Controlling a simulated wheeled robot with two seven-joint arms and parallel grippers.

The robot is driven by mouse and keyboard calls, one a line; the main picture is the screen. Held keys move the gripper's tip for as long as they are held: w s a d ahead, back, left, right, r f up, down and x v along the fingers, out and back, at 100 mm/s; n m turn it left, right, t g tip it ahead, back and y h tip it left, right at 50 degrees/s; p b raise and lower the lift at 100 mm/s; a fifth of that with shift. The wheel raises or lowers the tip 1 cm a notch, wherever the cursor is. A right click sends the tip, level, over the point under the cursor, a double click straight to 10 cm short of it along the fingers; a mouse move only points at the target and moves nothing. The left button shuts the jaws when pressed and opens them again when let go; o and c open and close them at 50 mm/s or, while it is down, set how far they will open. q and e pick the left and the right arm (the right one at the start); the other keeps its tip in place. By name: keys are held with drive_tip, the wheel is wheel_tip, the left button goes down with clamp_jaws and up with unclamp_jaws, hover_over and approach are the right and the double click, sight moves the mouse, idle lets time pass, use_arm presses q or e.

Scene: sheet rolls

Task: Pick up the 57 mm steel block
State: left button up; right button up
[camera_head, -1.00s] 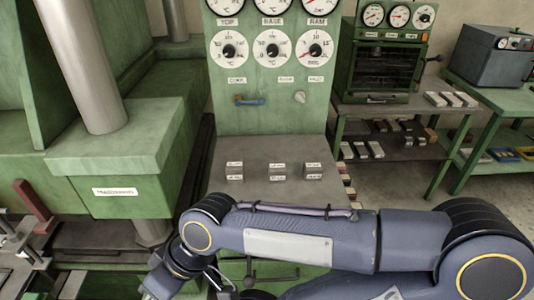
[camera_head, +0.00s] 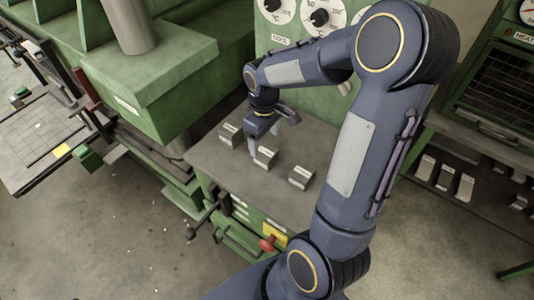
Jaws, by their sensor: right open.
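Small grey steel blocks with white labels sit on the grey top of the green bench (camera_head: 215,160). One is at the left (camera_head: 231,135), one in the middle (camera_head: 265,158) and one at the right (camera_head: 301,177). The labels are too small to read, so I cannot tell which block is the 57 mm one. My right gripper (camera_head: 264,144) points down over the bench, open, with its fingers close to the middle block. I cannot tell whether they touch it. My arm may hide further blocks behind it. My left gripper is not in view.
A green press (camera_head: 160,85) stands at the left, close to the bench. A gridded plate (camera_head: 40,135) lies far left. The gauge panel (camera_head: 295,20) rises behind the bench. A shelf at the right holds several pale bars (camera_head: 465,187). The bench front has handles and a red knob (camera_head: 267,244).

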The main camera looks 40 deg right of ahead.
sight(266, 151)
wheel_tip(266, 151, down, 8)
drive_tip(key=shift+s+d+r+p, duration=0.1)
drive_tip(key=shift+d+p, duration=0.05)
drive_tip(key=shift+p, duration=0.4)
drive_tip(key=shift+c, duration=0.5)
clamp_jaws()
drive_tip(key=shift+r, duration=0.1)
